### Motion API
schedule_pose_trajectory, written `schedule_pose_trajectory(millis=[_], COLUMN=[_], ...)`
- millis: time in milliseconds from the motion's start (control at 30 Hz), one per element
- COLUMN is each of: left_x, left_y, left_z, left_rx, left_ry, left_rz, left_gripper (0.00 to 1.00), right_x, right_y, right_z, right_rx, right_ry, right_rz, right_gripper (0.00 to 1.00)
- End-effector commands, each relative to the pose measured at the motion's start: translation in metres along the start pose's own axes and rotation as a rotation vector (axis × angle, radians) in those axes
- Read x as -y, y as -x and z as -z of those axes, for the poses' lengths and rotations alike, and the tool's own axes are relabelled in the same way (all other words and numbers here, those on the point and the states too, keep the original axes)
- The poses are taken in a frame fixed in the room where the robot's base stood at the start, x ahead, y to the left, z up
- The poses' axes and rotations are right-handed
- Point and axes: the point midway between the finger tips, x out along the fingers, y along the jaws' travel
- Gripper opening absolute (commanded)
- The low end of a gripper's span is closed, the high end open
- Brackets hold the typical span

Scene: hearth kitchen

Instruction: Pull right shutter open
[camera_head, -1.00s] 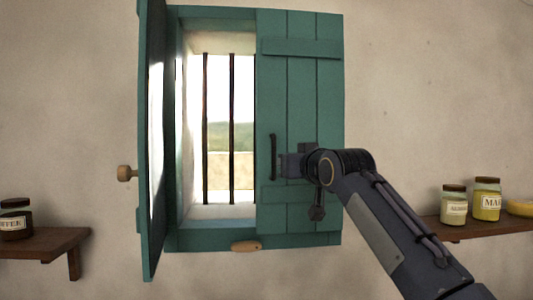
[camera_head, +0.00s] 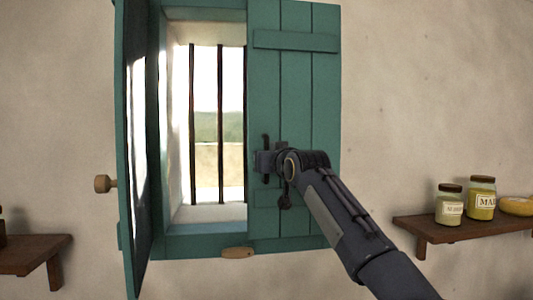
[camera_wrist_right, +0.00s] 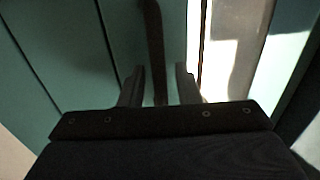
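The right shutter (camera_head: 295,90) is a teal plank panel lying flat across the right half of the window. Its dark bar handle (camera_head: 265,141) is upright near the panel's left edge, and its lower part is hidden by my right gripper (camera_head: 264,162). In the right wrist view the handle (camera_wrist_right: 153,35) runs down between the two fingers of the right gripper (camera_wrist_right: 160,85), with gaps visible on both sides. The gripper is open around the handle. My left gripper is out of view.
The left shutter (camera_head: 137,150) stands swung out, with a wooden knob (camera_head: 102,184). A wooden turn-piece (camera_head: 238,253) sits on the bottom frame. Shelves flank the window; the right shelf (camera_head: 425,225) holds jars (camera_head: 481,199) and a yellow bowl (camera_head: 517,206).

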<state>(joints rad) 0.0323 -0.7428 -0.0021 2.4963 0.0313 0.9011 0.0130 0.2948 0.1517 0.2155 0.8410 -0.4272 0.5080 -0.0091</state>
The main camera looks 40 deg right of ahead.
Motion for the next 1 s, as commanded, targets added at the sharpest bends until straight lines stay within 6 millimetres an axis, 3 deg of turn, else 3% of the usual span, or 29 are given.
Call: schedule_pose_trajectory(millis=[267,533,1000], left_x=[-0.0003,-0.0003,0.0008], left_y=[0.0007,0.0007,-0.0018], left_z=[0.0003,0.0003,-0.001], left_rx=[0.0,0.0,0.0], left_ry=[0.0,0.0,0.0], left_rz=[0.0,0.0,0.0], left_gripper=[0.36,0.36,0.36], right_x=[-0.0001,-0.0001,-0.0037], right_y=[-0.0029,-0.0027,0.0024], right_z=[-0.0006,-0.0005,-0.0028], right_rx=[-0.001,0.0,0.007], right_ry=[0.0,0.0,-0.004], right_rz=[0.0,0.0,0.015], right_gripper=[0.3,0.0,0.0])
